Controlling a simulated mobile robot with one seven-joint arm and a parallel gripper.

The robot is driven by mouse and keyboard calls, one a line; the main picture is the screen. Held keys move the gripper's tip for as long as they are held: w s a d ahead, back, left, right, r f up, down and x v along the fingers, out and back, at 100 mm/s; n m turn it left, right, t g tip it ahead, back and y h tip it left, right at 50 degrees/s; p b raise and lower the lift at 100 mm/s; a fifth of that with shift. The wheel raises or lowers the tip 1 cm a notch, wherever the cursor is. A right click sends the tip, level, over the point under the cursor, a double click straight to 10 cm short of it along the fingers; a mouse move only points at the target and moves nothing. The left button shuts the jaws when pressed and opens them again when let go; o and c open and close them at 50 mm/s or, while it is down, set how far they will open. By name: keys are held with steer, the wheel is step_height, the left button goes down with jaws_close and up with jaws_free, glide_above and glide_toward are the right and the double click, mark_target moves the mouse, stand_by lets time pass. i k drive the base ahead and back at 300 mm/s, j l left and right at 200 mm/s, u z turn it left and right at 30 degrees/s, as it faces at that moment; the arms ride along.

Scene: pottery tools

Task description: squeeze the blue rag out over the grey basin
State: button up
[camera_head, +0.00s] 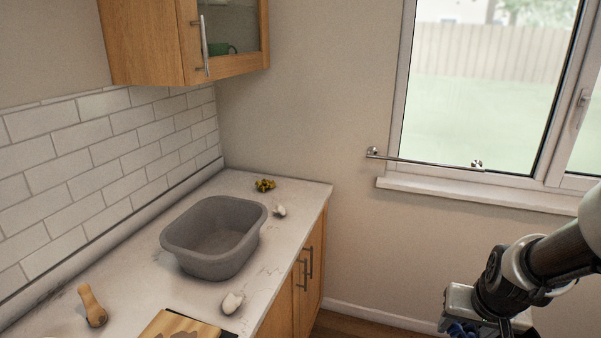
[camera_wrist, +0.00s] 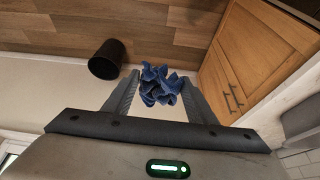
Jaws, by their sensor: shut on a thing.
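The grey basin (camera_head: 214,240) stands on the counter in the head view, and no contents show in it. My gripper (camera_wrist: 160,88) is shut on the crumpled blue rag (camera_wrist: 158,82), which sits between its two fingers in the wrist view. In the head view my gripper is at the lower right, well to the right of the basin and off the counter. A bit of the blue rag (camera_head: 458,329) shows there at the bottom edge. The fingertips are cut off in that view.
Around the basin on the counter are a wooden tool (camera_head: 92,306), a wooden board (camera_head: 180,328), two whitish lumps (camera_head: 232,302) (camera_head: 280,210) and a yellow-dark item (camera_head: 265,185). A cabinet (camera_head: 185,40) hangs above. A black bin (camera_wrist: 108,60) stands on the floor.

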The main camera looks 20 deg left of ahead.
mark_target(224, 249)
steer(key=i, duration=1.35)
steer(key=i+u, duration=0.35)
steer(key=i+l+u, duration=0.35)
steer(key=i+u, duration=0.15)
steer(key=u, duration=1.45)
steer(key=j, duration=0.05)
